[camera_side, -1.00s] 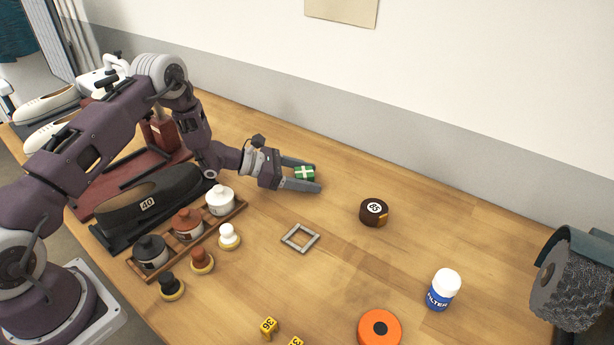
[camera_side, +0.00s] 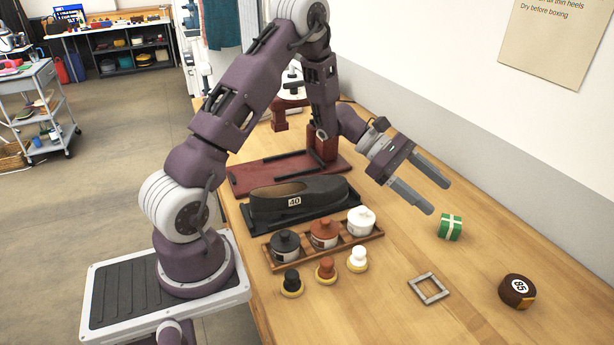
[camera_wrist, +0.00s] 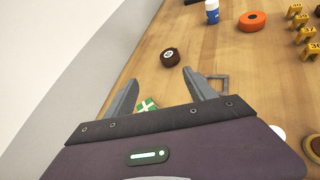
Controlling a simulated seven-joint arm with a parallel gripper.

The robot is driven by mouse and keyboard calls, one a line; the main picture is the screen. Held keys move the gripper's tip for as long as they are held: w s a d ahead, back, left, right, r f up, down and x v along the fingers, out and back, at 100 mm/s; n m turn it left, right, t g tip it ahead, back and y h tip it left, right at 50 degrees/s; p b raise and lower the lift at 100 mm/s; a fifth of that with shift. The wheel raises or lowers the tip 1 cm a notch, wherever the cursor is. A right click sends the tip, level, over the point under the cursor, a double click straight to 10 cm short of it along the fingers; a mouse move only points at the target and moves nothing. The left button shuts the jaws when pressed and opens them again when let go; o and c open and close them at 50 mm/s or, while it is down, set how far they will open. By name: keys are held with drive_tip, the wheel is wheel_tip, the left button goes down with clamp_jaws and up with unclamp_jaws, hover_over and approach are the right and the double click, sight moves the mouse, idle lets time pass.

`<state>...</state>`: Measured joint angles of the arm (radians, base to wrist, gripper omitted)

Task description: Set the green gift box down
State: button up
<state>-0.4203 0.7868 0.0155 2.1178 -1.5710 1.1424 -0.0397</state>
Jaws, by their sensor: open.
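The green gift box (camera_side: 450,227) with a white ribbon rests on the wooden table. In the wrist view the green gift box (camera_wrist: 147,104) shows low between my fingers, partly hidden by my gripper's body. My gripper (camera_side: 440,197) is open and empty, raised above and to the left of the box in the side view. Its fingers are apart from the box. In the wrist view my gripper's two fingertips (camera_wrist: 160,76) stand wide apart.
A grey square frame (camera_side: 428,289) and a brown round tape numbered 85 (camera_side: 516,291) lie near the box. A rack of lidded jars (camera_side: 324,238) and a dark shoe (camera_side: 297,199) stand to the left. The wall runs behind; table around the box is clear.

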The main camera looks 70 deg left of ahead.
drive_tip(key=s+d+r+m+g+y, duration=0.25)
drive_tip(key=s+d+r+m, duration=0.3)
drive_tip(key=s, duration=0.35)
drive_tip(key=s+d+r+m+g+y, duration=0.1)
drive_tip(key=s+d+r+m+g, duration=0.25)
drive_tip(key=s+r+m, duration=0.45)
drive_tip(key=s+a+m+t+y, duration=0.2)
drive_tip(key=s+a+m+y, duration=0.1)
drive_tip(key=s, duration=0.4)
drive_tip(key=s+a+m+t+y, duration=0.2)
drive_tip(key=s+a+m+y, duration=0.1)
drive_tip(key=s+m+y, duration=0.2)
drive_tip(key=shift+s+a+t, duration=0.4)
drive_tip(key=shift+s, duration=0.85)
